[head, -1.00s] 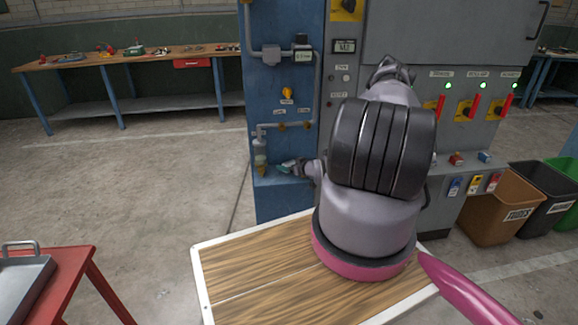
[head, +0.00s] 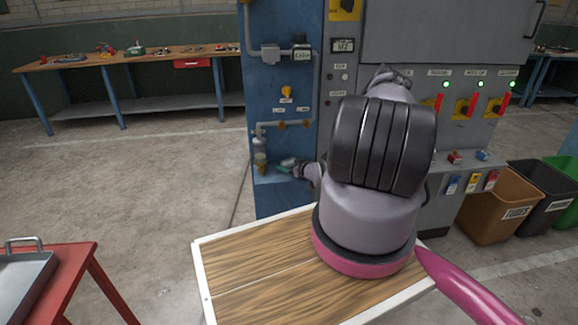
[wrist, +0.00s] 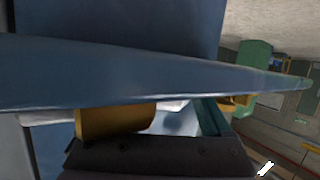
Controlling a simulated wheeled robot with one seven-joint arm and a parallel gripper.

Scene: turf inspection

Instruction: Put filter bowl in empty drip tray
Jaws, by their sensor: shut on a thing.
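The filter bowl (head: 260,159) is a small amber cup under a clear filter housing at the lower left of the blue panel. My gripper (head: 283,165) reaches in from the right and is at the bowl, low over the blue ledge. In the wrist view an amber cylinder (wrist: 115,122), which looks like the bowl, sits at the dark jaw edge, partly hidden by a blue edge. The jaws are shut on it. Whether the bowl is apart from the housing I cannot tell. A grey metal tray (head: 30,280) with a handle, empty where visible, stands on a red table at the left.
The blue ledge (head: 280,178) juts out below the filter, close to my gripper. Pipes and valves run up the panel (head: 283,80). The red table (head: 85,270) is at the lower left. Bins (head: 495,215) stand at the right. Open floor (head: 130,190) lies between table and panel.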

